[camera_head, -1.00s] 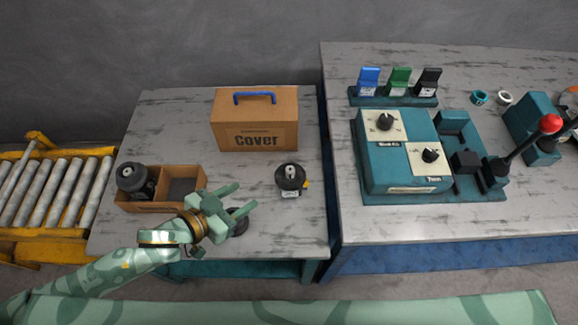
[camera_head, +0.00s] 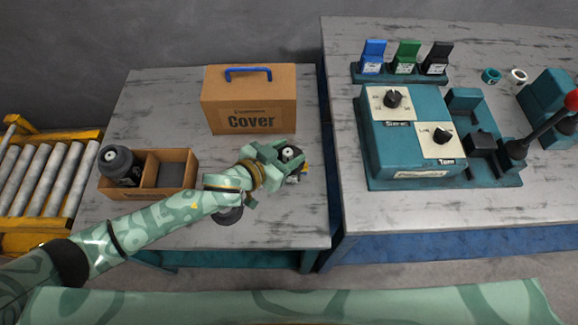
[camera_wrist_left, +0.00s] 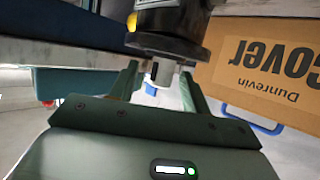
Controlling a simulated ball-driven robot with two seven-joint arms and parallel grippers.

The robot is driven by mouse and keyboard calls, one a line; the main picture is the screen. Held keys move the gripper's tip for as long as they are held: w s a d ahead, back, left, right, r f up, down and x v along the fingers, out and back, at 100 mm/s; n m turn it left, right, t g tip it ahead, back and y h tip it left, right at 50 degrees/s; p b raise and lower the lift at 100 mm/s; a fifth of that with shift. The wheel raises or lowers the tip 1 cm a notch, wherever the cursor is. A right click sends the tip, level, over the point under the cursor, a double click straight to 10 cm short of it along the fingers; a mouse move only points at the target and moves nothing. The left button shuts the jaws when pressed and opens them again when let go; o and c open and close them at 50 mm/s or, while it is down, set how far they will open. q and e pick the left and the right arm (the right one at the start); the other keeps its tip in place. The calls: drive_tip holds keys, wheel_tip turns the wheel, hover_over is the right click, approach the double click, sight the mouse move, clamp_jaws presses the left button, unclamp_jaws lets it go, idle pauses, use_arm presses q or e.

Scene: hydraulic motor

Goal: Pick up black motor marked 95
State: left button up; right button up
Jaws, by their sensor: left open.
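A black motor (camera_head: 290,153) with a pale shaft stands on the left table in front of the cover box, partly hidden by my left gripper (camera_head: 277,157). In the left wrist view the motor (camera_wrist_left: 172,34) is close, its pale shaft between the two fingers of my left gripper (camera_wrist_left: 158,88), which are open. I cannot tell if they touch it. A second dark motor (camera_head: 228,215) is mostly hidden under my left arm. A third dark motor (camera_head: 120,165) sits in the left compartment of the cardboard tray. No 95 marking is legible. My right gripper is not in view.
The cardboard box marked Cover (camera_head: 250,105), with a blue handle, stands just behind the gripper. The tray's right compartment (camera_head: 170,170) is empty. A roller conveyor (camera_head: 45,175) is at the left. The right table holds a teal control unit (camera_head: 415,135).

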use_arm(q)
drive_tip(key=shift+w+d+f, duration=0.15)
drive_tip(key=shift+w+d, duration=0.05)
drive_tip(key=shift+d, duration=0.05)
clamp_jaws()
idle(1.2)
drive_tip(key=shift+r, duration=0.2)
